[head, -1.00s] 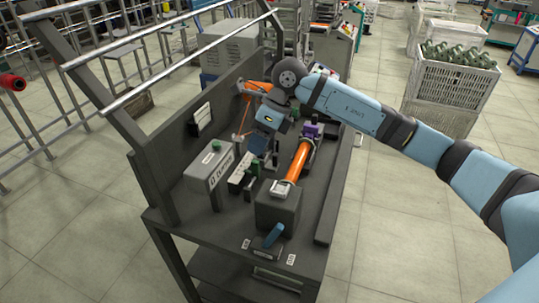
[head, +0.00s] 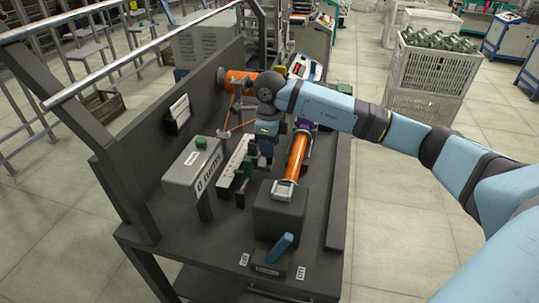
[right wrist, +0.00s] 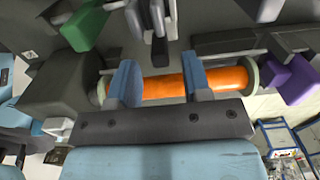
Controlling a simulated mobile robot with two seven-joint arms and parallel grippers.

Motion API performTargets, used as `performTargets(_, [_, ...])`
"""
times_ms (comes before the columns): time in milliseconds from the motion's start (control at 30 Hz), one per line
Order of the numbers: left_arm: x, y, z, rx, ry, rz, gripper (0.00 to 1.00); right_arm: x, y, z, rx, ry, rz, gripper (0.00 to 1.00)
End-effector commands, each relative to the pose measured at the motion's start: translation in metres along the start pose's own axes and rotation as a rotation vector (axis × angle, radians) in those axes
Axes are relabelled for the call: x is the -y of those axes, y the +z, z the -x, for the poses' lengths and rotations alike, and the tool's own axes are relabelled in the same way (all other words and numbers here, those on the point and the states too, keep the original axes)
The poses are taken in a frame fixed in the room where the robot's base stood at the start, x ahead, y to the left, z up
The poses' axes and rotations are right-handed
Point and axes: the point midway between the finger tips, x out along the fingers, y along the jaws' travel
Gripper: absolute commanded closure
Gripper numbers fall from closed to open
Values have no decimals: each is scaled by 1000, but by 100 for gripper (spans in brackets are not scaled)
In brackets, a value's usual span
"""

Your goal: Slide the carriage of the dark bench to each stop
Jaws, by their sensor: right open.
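The dark bench (head: 225,255) fills the middle of the head view. A pale slotted rail (head: 236,155) runs along it, with a green block and dark upright parts (head: 243,172) beside it; I cannot tell for sure which part is the carriage. An orange cylinder (head: 298,158) lies to the right, between a dark block (head: 280,212) and a purple block.
A grey lettered box (head: 192,172) with a green button stands left of the rail. A blue lever (head: 281,246) sits at the near edge. A tall back panel (head: 150,150) bounds the left side. The purple block (right wrist: 290,80) stands by the cylinder's end.

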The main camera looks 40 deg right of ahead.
Motion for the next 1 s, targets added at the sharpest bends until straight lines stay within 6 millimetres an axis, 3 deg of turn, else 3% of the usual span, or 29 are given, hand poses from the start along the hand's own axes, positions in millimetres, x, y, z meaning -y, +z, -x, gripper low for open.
performTargets(200, [-2,-1,0,-7,4,2,46,0,0,-28,0,0,-1,55])
performTargets(567, [-2,-5,1,-16,6,2,46,0,0,-34,1,0,0,55])
performTargets(600, [-2,-5,1,-16,6,2,46,0,0,-34,1,-1,0,58])
performTargets(800, [-2,-2,0,-11,6,2,46,0,0,-34,1,0,0,100])
performTargets(1000, [-2,0,0,-5,5,1,46,-4,0,-33,1,0,1,100])
